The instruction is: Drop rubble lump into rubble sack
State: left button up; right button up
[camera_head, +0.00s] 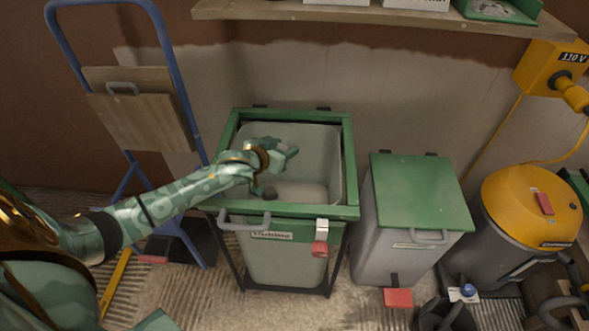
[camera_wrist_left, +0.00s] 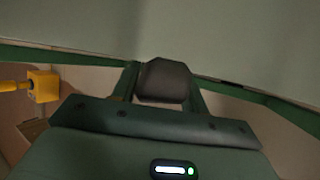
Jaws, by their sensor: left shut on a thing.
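The rubble sack (camera_head: 322,160) is a pale, open-topped liner in a green-framed stand, labelled on the front, in the middle of the head view. My left gripper (camera_head: 289,151) reaches in from the left and is over its opening, inside the outline of the green rim. In the left wrist view, the gripper (camera_wrist_left: 161,92) is shut on the rubble lump (camera_wrist_left: 164,80), a dark grey-brown block between its two fingers. In the head view, the hand largely hides the lump. The sack's bottom is partly hidden by my arm. My right gripper is not in view.
A grey bin with a shut green lid (camera_head: 424,190) stands right of the sack. Beyond it are a yellow-topped vacuum (camera_head: 530,205) and a yellow socket box (camera_head: 551,68). A blue hand truck (camera_head: 187,110) stands left. A shelf (camera_head: 370,15) spans the back wall.

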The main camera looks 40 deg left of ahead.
pick_arm(q)
jog(key=o, duration=1.1)
jog(key=shift+o, duration=0.2)
jog(key=shift+r, duration=0.1)
notch_tip(320, 180, up, 4)
jog(key=p, duration=0.3)
jog(key=shift+w+r+p, duration=0.1)
jog(key=shift+r+p, duration=0.1)
jog(key=shift+p, duration=0.1)
jog(key=s+d+r+p, duration=0.7)
jog(key=s+r+p, duration=0.1)
jog(key=s, duration=0.4)
jog(key=shift+r+p, duration=0.25)
jog(key=shift+p, duration=0.6)
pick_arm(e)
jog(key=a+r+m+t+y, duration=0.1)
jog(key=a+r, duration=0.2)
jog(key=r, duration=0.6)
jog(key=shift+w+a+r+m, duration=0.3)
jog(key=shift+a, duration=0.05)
pick_arm(q)
jog(key=shift+s+d+f, duration=0.1)
jog(key=shift+s, duration=0.05)
